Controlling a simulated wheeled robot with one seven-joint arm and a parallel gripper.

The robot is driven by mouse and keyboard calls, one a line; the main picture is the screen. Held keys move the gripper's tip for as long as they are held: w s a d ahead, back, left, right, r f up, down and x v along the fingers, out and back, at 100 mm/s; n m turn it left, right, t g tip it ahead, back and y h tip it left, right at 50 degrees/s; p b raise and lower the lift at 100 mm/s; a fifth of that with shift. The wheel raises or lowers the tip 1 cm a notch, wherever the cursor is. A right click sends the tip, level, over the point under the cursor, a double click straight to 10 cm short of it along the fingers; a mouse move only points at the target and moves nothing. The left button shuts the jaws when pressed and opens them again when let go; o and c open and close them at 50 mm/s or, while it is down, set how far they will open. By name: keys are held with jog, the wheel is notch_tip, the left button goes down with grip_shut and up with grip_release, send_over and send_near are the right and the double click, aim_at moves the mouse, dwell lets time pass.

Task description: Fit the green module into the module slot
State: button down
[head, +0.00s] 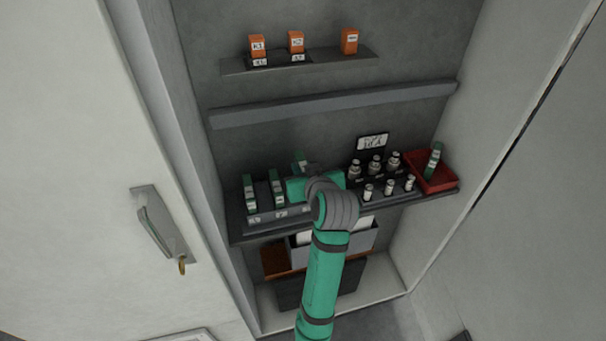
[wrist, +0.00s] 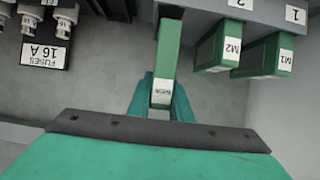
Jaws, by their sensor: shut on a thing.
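My gripper (head: 313,186) is at the middle shelf's rack; it also shows in the wrist view (wrist: 162,96). It is shut on a green module (wrist: 165,60) with a white label on its near end. The top of this module (head: 300,162) shows behind my gripper in the head view. The rack (wrist: 275,12) holds green modules M2 (wrist: 215,50) and M1 (wrist: 262,58) beside it. The held module's far end reaches the rack's edge in the wrist view. The slot there is hidden, and I cannot tell whether the module is inside it.
A red bin (head: 447,184) at the shelf's right end holds another green module (head: 433,160). Orange blocks (head: 296,42) stand on the upper shelf. A cabinet door (head: 75,150) is at the left.

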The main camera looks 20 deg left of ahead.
jog(key=f, duration=0.3)
jog(key=shift+w+f, duration=0.2)
jog(key=shift+w, duration=0.15)
jog(key=shift+s+a+f, duration=0.1)
jog(key=shift+s+f, duration=0.05)
jog(key=shift+f, duration=0.35)
jog(key=c, duration=1.7)
grip_release()
jog(key=shift+o, duration=0.4)
jog(key=shift+r, duration=0.15)
jog(key=shift+r, duration=0.1)
